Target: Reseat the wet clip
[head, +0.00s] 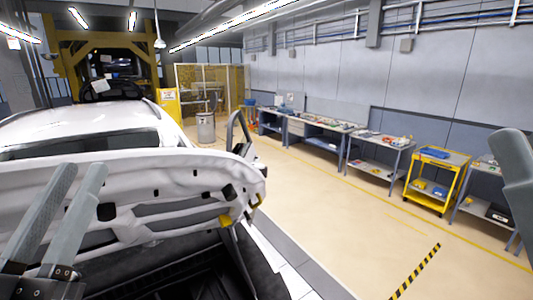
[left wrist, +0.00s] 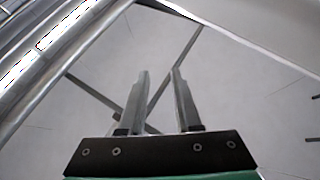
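I cannot make out the wet clip in either view. A small yellow part (head: 226,220) sits at the hood's lower right edge; I cannot tell what it is.
The dark, open bay (head: 190,275) lies below the hood. Workbenches (head: 375,150) and a yellow cart (head: 438,175) line the right wall. The floor (head: 340,215) between car and benches is clear. A grey bin (head: 206,128) stands behind.

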